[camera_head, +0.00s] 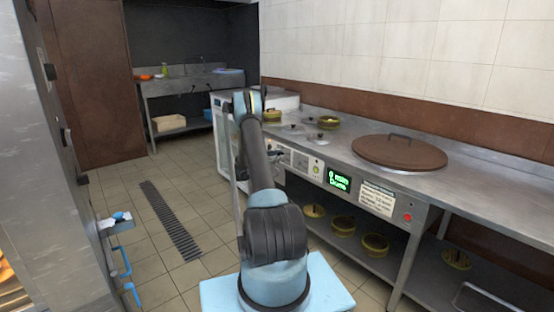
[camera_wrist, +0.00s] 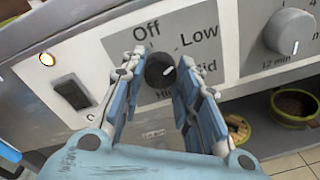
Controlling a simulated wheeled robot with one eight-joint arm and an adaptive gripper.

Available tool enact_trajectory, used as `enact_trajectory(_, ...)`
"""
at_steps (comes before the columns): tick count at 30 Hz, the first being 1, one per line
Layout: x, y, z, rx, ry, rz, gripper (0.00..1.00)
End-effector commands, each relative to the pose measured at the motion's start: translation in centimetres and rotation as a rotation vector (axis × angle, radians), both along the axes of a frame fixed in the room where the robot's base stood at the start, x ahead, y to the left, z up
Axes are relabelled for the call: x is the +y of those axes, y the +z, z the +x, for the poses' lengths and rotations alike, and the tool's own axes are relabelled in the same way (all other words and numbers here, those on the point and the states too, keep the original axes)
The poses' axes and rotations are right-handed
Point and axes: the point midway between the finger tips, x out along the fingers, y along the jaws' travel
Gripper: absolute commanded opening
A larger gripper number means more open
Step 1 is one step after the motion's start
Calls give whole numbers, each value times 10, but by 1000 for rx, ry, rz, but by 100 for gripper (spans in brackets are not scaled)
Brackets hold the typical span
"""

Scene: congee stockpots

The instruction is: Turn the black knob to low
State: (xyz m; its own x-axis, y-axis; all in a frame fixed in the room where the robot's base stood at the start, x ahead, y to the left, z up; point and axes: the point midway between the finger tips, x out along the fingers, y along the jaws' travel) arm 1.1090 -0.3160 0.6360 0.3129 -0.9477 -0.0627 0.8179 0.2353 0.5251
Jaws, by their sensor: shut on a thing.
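In the head view, my arm hides the fingertips and the knob.
A grey timer knob (camera_wrist: 290,32) is right of the dial, and a rocker switch (camera_wrist: 73,92) and lit lamp (camera_wrist: 47,59) are left. The steel counter (camera_head: 330,146) carries a brown round lid (camera_head: 400,153). Bowls stand on the shelf below.

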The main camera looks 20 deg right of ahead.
Motion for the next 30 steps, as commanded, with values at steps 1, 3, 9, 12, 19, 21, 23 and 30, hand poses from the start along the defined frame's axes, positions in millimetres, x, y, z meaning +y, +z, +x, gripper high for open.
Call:
enact_trajectory(1,3,-1,2,17,6,-4,5)
enact_trajectory(3,3,-1,2,41,7,-12,5)
enact_trajectory(9,3,-1,2,81,7,-28,5)
enact_trajectory(12,3,-1,3,88,7,-30,5)
enact_trajectory(19,3,-1,3,91,8,-31,5)
enact_trajectory(21,3,-1,3,91,8,-31,5)
enact_trajectory(23,3,-1,3,91,8,-31,5)
enact_trajectory(30,2,-1,1,90,4,-32,50)
